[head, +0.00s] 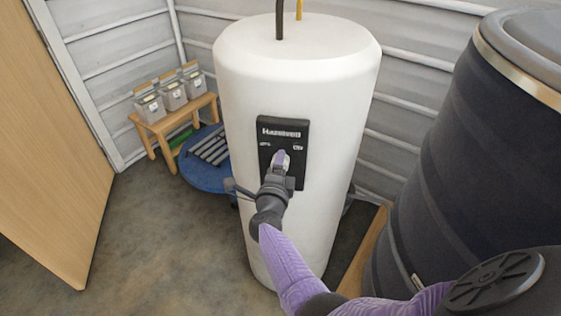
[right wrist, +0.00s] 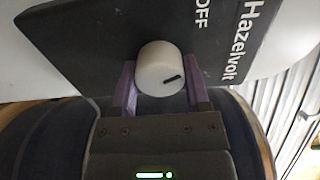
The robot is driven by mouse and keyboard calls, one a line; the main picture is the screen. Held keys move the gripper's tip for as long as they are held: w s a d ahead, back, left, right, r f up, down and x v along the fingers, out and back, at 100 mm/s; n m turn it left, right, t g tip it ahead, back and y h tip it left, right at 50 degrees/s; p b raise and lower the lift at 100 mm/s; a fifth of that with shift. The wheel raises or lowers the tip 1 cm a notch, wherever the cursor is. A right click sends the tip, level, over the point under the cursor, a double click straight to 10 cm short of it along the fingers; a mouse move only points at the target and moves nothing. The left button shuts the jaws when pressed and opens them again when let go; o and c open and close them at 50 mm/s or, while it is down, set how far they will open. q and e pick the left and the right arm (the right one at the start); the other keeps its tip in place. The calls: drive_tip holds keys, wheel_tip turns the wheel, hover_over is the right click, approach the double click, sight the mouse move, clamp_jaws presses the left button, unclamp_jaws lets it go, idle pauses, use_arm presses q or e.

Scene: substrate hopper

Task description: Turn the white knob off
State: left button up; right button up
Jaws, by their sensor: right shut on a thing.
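The white knob (right wrist: 158,65) is round with a short dark mark, which lies right of centre and tilts slightly up to the right in the right wrist view. It sits on a black panel (head: 300,168) on the front of a tall white tank (head: 235,120). The panel reads "Hazelvolt", with "OFF" legible in the right wrist view. My right gripper (head: 281,161) is shut on the knob, its purple fingers on either side, as the right wrist view (right wrist: 160,88) shows. In the head view the gripper hides most of the knob. My left gripper is not in view.
A large dark barrel (head: 430,190) with a metal band stands close at the right. Behind the tank at left are a round blue object (head: 200,178) and a wooden bench (head: 158,128) with several grey bins. A wooden door (head: 45,130) stands at far left. The left floor is clear.

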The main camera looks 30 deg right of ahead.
drive_tip(key=n+p, duration=0.1)
drive_tip(key=n, duration=0.2)
drive_tip(key=shift+n, duration=0.4)
idle(0.5)
drive_tip(key=o, duration=1.2)
drive_tip(key=shift+o, duration=0.4)
drive_tip(key=shift+a, duration=0.15)
